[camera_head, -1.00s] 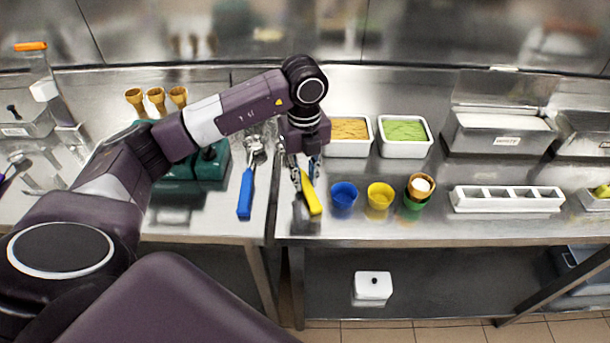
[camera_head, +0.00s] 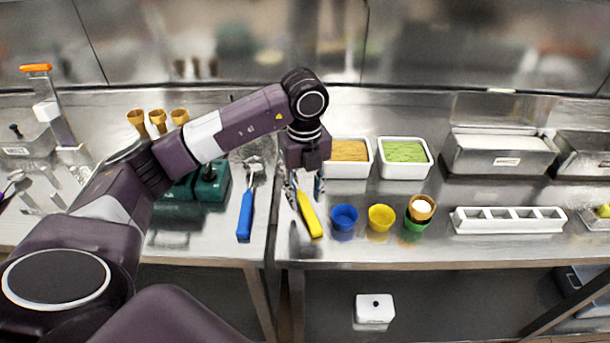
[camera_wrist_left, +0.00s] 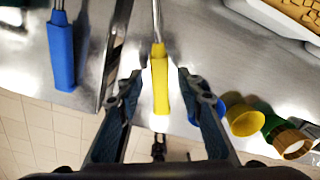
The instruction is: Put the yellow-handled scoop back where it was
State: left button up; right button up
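The yellow-handled scoop (camera_head: 311,219) lies on the steel counter near its front edge, just right of the seam between two counters. Its handle points to the front; its head is hidden behind my gripper in the head view. My left gripper (camera_head: 305,188) is above the handle, pointing down. In the left wrist view the yellow handle (camera_wrist_left: 160,80) shows between the two spread fingers (camera_wrist_left: 158,88), with a clear gap on each side. The thin metal shaft runs out of the top of that view. My right gripper is not in view.
A blue-handled scoop (camera_head: 246,214) lies to the left. A blue cup (camera_head: 344,218), a yellow cup (camera_head: 381,218) and a stacked brown and green cup (camera_head: 417,222) stand close on the right. Tubs of orange (camera_head: 349,151) and green (camera_head: 405,152) ice cream stand behind.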

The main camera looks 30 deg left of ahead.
pick_arm(q)
notch_tip(320, 180, up, 10)
jog(key=shift+r+b, duration=0.15)
jog(key=shift+b, duration=0.2)
jog(key=shift+s, duration=0.1)
dwell(0.4)
